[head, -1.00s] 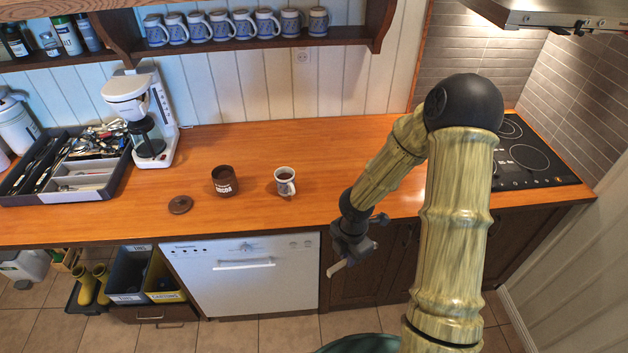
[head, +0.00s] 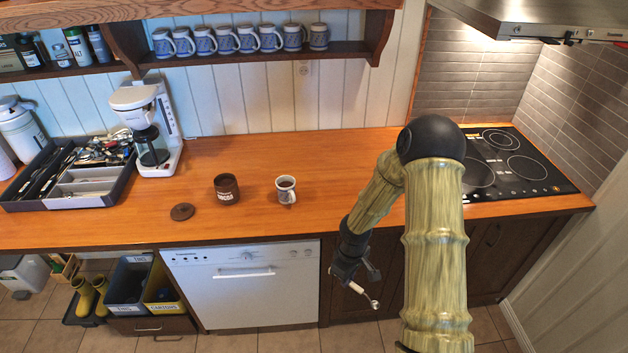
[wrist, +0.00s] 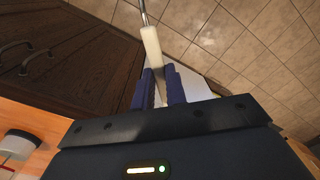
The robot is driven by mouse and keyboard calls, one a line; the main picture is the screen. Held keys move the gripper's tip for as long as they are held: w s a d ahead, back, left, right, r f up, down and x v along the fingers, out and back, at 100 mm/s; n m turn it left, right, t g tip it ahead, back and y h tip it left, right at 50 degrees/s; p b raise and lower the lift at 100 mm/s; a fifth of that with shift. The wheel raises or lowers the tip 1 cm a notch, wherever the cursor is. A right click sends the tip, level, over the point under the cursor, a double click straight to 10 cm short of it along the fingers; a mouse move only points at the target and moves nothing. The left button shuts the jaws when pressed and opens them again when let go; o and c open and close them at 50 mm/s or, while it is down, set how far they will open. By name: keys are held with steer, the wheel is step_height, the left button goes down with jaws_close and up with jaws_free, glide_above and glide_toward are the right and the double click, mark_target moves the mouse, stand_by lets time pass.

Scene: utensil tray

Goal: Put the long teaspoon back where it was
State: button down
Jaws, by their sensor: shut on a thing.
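The long teaspoon (head: 356,288) has a pale handle and a metal bowl. My gripper (head: 341,277) is shut on its handle and holds it in the air in front of the dark cabinet doors, below the counter edge. In the wrist view the pale handle (wrist: 152,52) stands between the blue fingers of my gripper (wrist: 159,88), and the metal shaft runs out of the top of the picture. The utensil tray (head: 108,196) is on the counter at the far left, with cutlery in several compartments. The light front compartments look mostly empty.
A cocoa tin (head: 227,190), its lid (head: 182,211) and a filled mug (head: 286,190) stand mid-counter. A coffee maker (head: 160,130) stands beside the tray. The hob (head: 520,170) is at the right. The counter right of the mug is clear.

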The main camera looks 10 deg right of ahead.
steer(key=shift+w+d+f+m+b, duration=0.15)
steer(key=shift+w+f+m, duration=0.2)
steer(key=shift+f+m, duration=0.75)
steer(key=shift+w+d+f+m+b, duration=0.1)
steer(key=shift+w+f+m+b, duration=0.2)
steer(key=shift+m, duration=1.4)
steer(key=shift+w+d+f+m+b, duration=0.1)
steer(key=shift+w+f+m, duration=0.3)
steer(key=shift+f+m, duration=0.7)
steer(key=shift+r+m, duration=0.3)
steer(key=shift+w, duration=0.1)
